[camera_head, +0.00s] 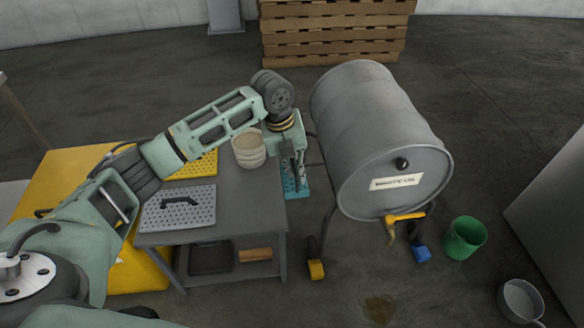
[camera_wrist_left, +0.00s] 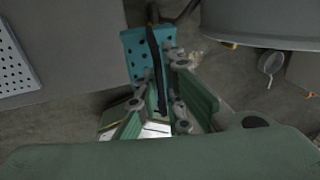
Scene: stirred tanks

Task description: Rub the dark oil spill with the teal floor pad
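The teal floor pad (camera_head: 298,193) is perforated and has a dark upright handle. It is beside the right edge of the dark grey table, clear of the tabletop. My left gripper (camera_head: 296,160) is above the pad, with its fingers on either side of the handle. In the left wrist view, the pad (camera_wrist_left: 134,57) lies beyond the fingers (camera_wrist_left: 160,108), and the handle runs between them. The gripper looks shut on it, though the contact is partly hidden. The dark oil spill (camera_head: 380,308) is a small brown patch on the floor, below and right of the table. My right gripper is not in view.
The table (camera_head: 236,185) holds stacked beige bowls (camera_head: 249,150) and a grey perforated pad (camera_head: 178,212).

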